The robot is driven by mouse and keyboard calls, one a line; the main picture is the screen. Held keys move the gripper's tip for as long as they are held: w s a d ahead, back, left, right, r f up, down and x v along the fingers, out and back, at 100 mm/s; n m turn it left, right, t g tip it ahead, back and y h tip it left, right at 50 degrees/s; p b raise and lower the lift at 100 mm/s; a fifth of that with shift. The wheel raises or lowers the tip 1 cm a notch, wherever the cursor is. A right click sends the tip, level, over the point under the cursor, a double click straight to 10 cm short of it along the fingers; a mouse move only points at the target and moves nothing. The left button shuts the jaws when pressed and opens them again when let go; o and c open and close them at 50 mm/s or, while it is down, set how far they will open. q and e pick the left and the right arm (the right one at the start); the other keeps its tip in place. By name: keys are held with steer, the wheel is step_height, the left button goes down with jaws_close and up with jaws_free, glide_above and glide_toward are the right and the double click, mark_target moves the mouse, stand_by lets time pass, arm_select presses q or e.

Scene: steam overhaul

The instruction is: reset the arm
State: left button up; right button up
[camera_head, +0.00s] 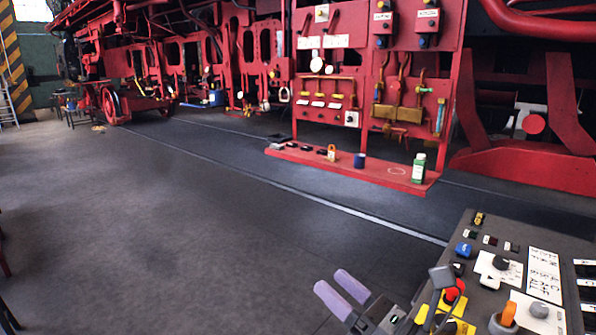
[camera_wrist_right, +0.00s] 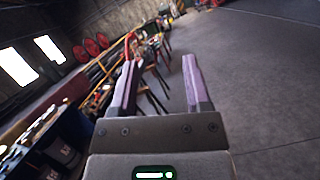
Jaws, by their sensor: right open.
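My right gripper (camera_head: 343,292) shows at the bottom of the head view, its two purple fingers apart and empty, over the grey floor just left of a control console (camera_head: 538,262). In the right wrist view the same gripper (camera_wrist_right: 158,84) is open with nothing between its fingers. Its fingers point out over the workshop floor and touch nothing there. My left gripper is in neither view.
The console carries knobs, a red button (camera_head: 453,291) and labels. A red locomotive panel (camera_head: 372,75) with valves stands behind, its red ledge (camera_head: 350,171) holding a green bottle (camera_head: 419,167) and a blue cup (camera_head: 359,160). The floor (camera_head: 150,220) at left is clear.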

steer(key=s+d+f+m+h, duration=0.1)
steer(key=d+f+m+h, duration=0.2)
steer(key=m, duration=0.7)
steer(key=s+d+f+m+h, duration=0.2)
steer(key=d+f+m+h, duration=0.2)
steer(key=f+m+h, duration=0.2)
steer(key=s+d+f+m+g+h, duration=0.1)
steer(key=f+m+h, duration=0.4)
steer(key=m, duration=0.9)
steer(key=shift+s+d+f+h, duration=0.15)
steer(key=shift+s+d+h, duration=0.2)
steer(key=shift+d+h, duration=0.35)
steer(key=shift+s+d+f+h, duration=0.15)
steer(key=shift+s+d+h, duration=0.2)
steer(key=shift+d+h, duration=0.35)
steer(key=s+a+f+m+g+y, duration=0.1)
steer(key=s+f+m+g, duration=0.45)
steer(key=s, duration=0.35)
steer(key=s+a+f+m+g, duration=0.1)
steer(key=s+f+m+g, duration=0.4)
steer(key=s, duration=0.4)
step_height(320, 180, down, 17)
steer(key=s+n+g, duration=0.1)
steer(key=s+g, duration=0.1)
steer(key=s+d+f, duration=0.3)
steer(key=s+f, duration=0.8)
steer(key=s, duration=0.2)
steer(key=shift+s+d+g, duration=0.25)
steer(key=shift+d+g, duration=0.1)
